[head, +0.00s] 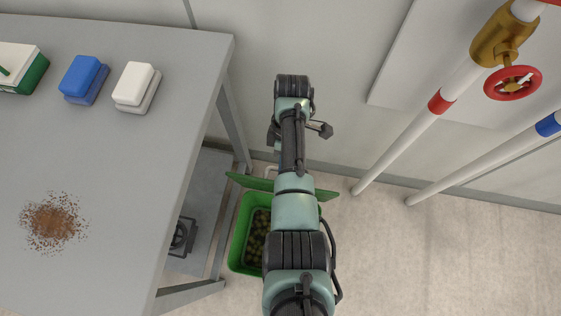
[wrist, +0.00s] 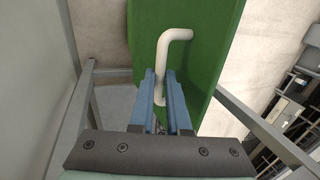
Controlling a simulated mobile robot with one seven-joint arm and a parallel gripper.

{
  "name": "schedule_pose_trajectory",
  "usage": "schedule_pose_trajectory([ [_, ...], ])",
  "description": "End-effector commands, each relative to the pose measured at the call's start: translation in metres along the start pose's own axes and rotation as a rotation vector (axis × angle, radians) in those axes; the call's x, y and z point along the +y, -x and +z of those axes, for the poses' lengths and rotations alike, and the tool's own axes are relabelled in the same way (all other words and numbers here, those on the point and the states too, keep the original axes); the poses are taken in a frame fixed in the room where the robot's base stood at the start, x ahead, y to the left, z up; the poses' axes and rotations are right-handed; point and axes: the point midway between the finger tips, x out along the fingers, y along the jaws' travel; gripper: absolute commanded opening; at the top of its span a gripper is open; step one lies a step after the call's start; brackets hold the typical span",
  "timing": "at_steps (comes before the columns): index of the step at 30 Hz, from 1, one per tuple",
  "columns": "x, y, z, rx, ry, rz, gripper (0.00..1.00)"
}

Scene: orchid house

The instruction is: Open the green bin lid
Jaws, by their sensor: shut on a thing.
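The green bin (head: 240,242) stands on the floor beside the table, partly hidden by my arm. Its inside shows, with several roundish yellow-green things in it. The green lid (head: 246,182) is tilted up at the bin's far edge, and my arm covers its middle. In the wrist view the lid (wrist: 212,45) fills the upper middle, with a white bent handle (wrist: 178,35) on it. My gripper (wrist: 164,85) has its blue fingers shut on the handle. In the head view the fingertips are hidden behind my arm.
A grey table (head: 130,185) at left carries a blue block (head: 83,78), a white block (head: 135,86) and a pile of brown crumbs (head: 53,222). White pipes (head: 400,150) with a red valve wheel (head: 513,83) run along the wall at right. Floor at lower right is clear.

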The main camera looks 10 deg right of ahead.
Motion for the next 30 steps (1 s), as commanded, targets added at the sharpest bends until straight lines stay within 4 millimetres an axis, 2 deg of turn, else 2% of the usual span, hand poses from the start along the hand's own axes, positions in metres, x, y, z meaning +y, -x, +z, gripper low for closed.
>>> schedule_pose_trajectory([
  [1,0.005,-0.012,0.001,-0.002,-0.003,-0.005,0.00],
  [12,0.026,-0.004,0.001,-0.001,-0.002,-0.100,0.00],
  [30,0.033,0.000,0.001,-0.002,-0.001,-0.147,0.00],
])
